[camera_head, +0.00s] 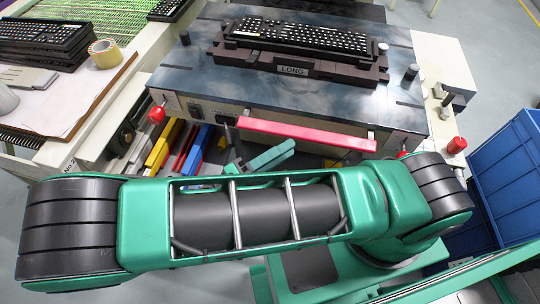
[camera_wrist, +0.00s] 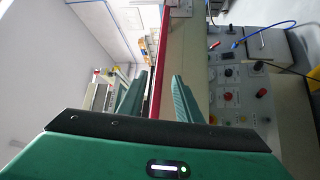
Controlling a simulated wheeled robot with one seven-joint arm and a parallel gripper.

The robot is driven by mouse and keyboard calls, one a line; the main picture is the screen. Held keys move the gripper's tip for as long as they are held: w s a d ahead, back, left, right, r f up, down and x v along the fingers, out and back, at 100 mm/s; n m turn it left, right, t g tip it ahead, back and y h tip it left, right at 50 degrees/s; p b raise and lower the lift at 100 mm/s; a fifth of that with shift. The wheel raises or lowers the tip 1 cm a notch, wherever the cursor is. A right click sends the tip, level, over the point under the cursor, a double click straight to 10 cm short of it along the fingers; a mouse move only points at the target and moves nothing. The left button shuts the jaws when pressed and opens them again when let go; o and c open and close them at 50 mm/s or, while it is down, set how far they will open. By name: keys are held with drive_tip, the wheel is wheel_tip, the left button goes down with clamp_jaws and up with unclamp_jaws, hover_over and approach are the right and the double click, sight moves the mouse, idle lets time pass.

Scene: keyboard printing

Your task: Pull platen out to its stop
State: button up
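The platen (camera_head: 200,72) appears as a broad dark slab on a pale machine body. A pink-red bar handle (camera_head: 305,133) runs along its front edge. The bar also shows in the wrist view (camera_wrist: 161,70), running between my two green fingers. My gripper (camera_head: 262,155) is just below and in front of the bar's left half. In the wrist view my gripper (camera_wrist: 159,80) is open, with a gap visible on the right side of the bar. Whether either finger touches the bar cannot be told. My arm hides part of the machine's lower front.
A black keyboard (camera_head: 300,36) sits in a dark fixture marked LONG (camera_head: 355,74) on the slab. Red knobs (camera_head: 156,115) flank the front. Blue crates (camera_head: 515,175) stand at the right. A side table with paper (camera_head: 60,105) and tape (camera_head: 105,53) is at the left.

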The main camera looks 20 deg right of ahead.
drive_tip(key=v, duration=0.4)
idle(0.6)
